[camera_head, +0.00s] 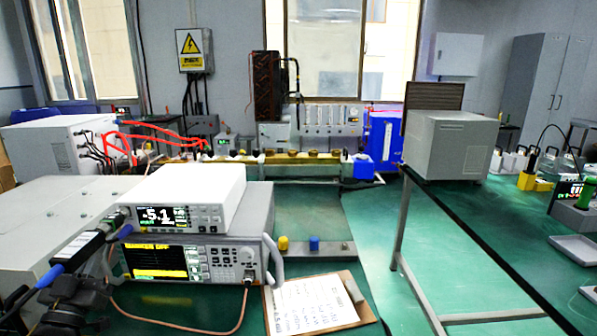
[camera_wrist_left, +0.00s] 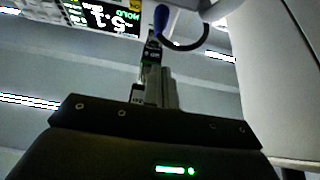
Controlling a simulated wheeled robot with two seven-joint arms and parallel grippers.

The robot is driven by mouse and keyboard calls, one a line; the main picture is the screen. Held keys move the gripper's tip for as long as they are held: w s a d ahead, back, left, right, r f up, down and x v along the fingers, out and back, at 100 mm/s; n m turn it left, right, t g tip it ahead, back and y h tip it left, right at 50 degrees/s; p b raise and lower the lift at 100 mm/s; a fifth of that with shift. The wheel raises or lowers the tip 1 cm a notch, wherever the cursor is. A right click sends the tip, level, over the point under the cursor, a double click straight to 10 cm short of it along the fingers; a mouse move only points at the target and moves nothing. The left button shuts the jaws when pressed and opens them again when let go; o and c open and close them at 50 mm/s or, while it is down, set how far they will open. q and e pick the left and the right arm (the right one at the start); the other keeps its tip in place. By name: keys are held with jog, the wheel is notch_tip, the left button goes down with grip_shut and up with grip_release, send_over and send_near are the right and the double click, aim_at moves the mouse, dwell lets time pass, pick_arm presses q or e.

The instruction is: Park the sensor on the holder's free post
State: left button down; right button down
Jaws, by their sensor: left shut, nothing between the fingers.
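The sensor (camera_head: 85,248), a dark body with a white label and blue ends, sits at the front of the white power meter (camera_head: 180,200), which reads about 5.1. Its blue end and dark cable seem to show in the left wrist view (camera_wrist_left: 161,18). My left gripper (camera_head: 78,291) is dark, low at the left, just below the sensor; its fingers (camera_wrist_left: 152,52) are shut and empty. A low grey bar (camera_head: 332,252) with a yellow and a blue cap lies right of the instruments; I cannot tell whether it is the holder. My right gripper is not in view.
The white meter stands on a grey instrument (camera_head: 190,262) with a yellow-lit screen. A copper-coloured cable loops in front. A clipboard (camera_head: 318,303) lies at the front. Green bench (camera_head: 312,215) is clear behind the bar. A rail edge (camera_head: 475,247) crosses at right.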

pick_arm(q)
jog(key=shift+d+r+p, duration=0.1)
jog(key=shift+r+p, duration=0.25)
jog(key=shift+p, duration=0.1)
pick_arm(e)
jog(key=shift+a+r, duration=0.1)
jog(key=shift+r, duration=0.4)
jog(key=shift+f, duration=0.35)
pick_arm(q)
jog(key=shift+d+p, duration=0.45)
jog(key=shift+p, duration=0.5)
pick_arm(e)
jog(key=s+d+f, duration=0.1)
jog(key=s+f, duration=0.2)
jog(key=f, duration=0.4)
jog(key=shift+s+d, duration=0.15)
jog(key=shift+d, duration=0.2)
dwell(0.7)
pick_arm(q)
jog(key=shift+d+r+p, duration=0.1)
jog(key=shift+d+p, duration=0.4)
jog(key=shift+p, duration=0.8)
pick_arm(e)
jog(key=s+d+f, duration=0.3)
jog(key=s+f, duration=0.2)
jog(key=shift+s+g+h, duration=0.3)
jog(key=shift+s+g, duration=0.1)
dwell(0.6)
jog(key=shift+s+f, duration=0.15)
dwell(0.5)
